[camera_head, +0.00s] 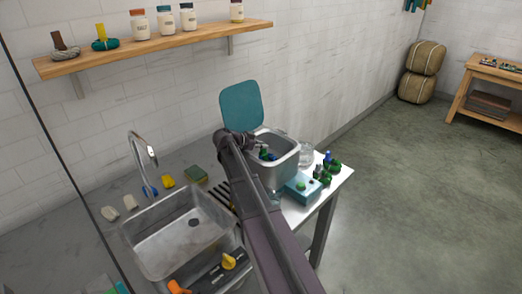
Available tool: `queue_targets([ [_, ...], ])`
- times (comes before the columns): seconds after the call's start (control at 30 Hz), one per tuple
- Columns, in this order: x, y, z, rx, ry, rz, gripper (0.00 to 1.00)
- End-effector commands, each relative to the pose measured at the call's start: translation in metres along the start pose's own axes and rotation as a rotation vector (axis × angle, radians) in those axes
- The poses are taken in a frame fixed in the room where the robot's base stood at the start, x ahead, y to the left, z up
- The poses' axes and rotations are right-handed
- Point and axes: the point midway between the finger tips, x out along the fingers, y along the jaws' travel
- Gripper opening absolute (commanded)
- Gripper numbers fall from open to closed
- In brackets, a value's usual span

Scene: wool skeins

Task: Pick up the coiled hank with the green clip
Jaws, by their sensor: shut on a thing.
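A small green-and-blue thing, looking like the coiled hank with the green clip (264,153), shows inside the mouth of a steel bin (276,174) on the counter. My arm reaches up from the bottom of the view, and my gripper (254,146) is over the bin's left rim, at this thing. The gripper looks shut on it, though the fingers are small and partly hidden by the wrist. The lower part of the hank and the bin's floor are hard to make out.
A teal lid or board (242,106) stands behind the bin. A teal box (301,189), a glass jar (306,154) and several green and blue items (327,170) crowd the right. A sink (180,235) and faucet (143,160) lie left. A shelf (160,46) hangs above.

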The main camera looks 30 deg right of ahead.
Motion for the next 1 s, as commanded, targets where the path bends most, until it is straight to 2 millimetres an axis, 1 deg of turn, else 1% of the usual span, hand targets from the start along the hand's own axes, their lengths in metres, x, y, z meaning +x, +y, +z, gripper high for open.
queue_targets([
  [0.17,-0.004,0.000,-0.007,0.000,0.000,0.000,0.00],
  [0.37,-0.011,0.000,-0.020,0.000,0.001,-0.001,0.00],
  [0.8,-0.034,0.000,-0.061,-0.001,0.001,-0.001,0.00],
  [1.0,-0.042,0.000,-0.075,-0.001,0.001,-0.001,0.00],
])
